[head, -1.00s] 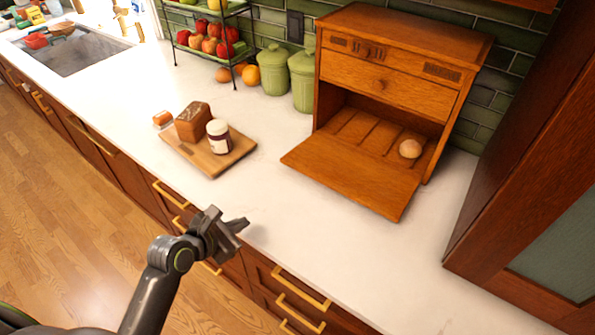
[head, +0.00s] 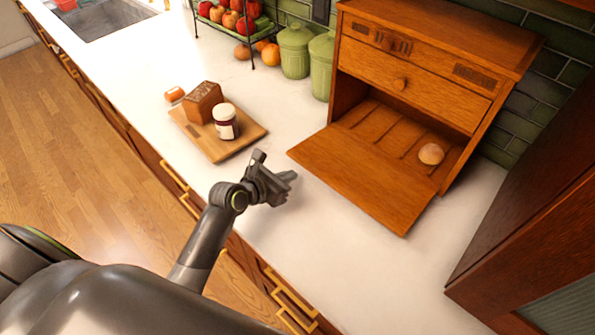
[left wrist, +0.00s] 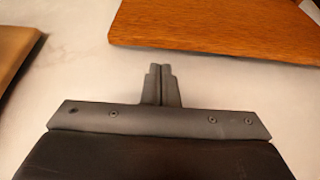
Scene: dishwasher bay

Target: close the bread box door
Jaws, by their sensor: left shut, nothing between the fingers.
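The wooden bread box (head: 425,75) stands on the white counter against the green tiled wall. Its door (head: 365,185) is folded down and lies open toward the counter's front. A round bread roll (head: 431,154) sits inside on the box floor. My left gripper (head: 289,182) is shut and empty above the counter, just left of the door's near left corner and apart from it. In the left wrist view the shut fingers (left wrist: 161,70) point ahead over bare counter, with the door (left wrist: 215,30) ahead and to the right. My right gripper is not in view.
A cutting board (head: 225,150) with a bread loaf (head: 203,101) and a jar (head: 225,121) lies left of my gripper. Green canisters (head: 295,50) stand behind. A wooden cabinet (head: 535,190) bounds the right side. Bare counter lies in front of the door.

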